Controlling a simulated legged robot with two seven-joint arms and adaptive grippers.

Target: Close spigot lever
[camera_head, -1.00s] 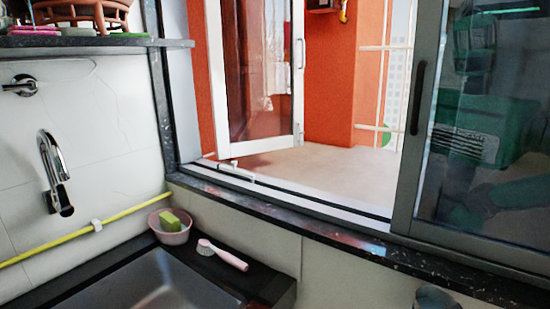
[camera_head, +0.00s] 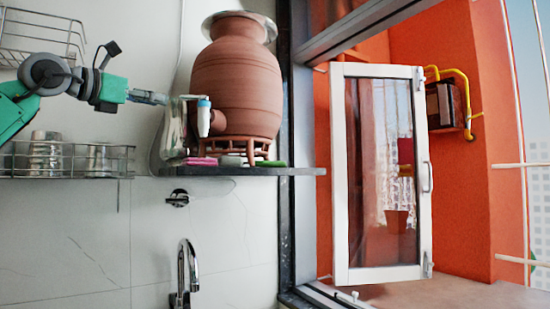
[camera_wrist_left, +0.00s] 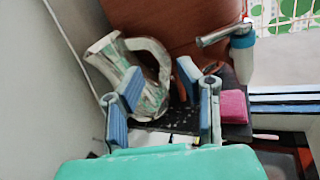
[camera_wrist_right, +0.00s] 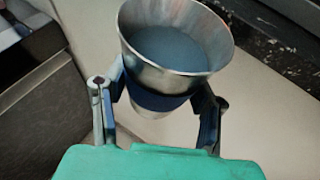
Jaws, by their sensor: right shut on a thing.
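The brown clay waterpot (camera_head: 235,80) stands on a wooden stand on the dark shelf. Its white-and-blue spigot (camera_head: 204,117) points down at the pot's left side. In the left wrist view the spigot (camera_wrist_left: 242,52) is at upper right, with a grey metallic bar reaching left from it, perhaps the lever. My left gripper (camera_head: 160,97) is left of the spigot, by a clear jug (camera_head: 172,130). In the left wrist view its blue-padded fingers (camera_wrist_left: 158,85) are apart, with the jug (camera_wrist_left: 128,78) beyond. My right gripper (camera_wrist_right: 162,95) is shut around a metal cup (camera_wrist_right: 178,45), with a blue-grey surface inside.
A pink sponge (camera_wrist_left: 233,106) lies on the shelf (camera_head: 290,171) near the spigot. A wire rack (camera_head: 70,160) with metal cups hangs at left. A faucet (camera_head: 187,270) is below the shelf. A white-framed glass panel (camera_head: 382,170) stands open at right.

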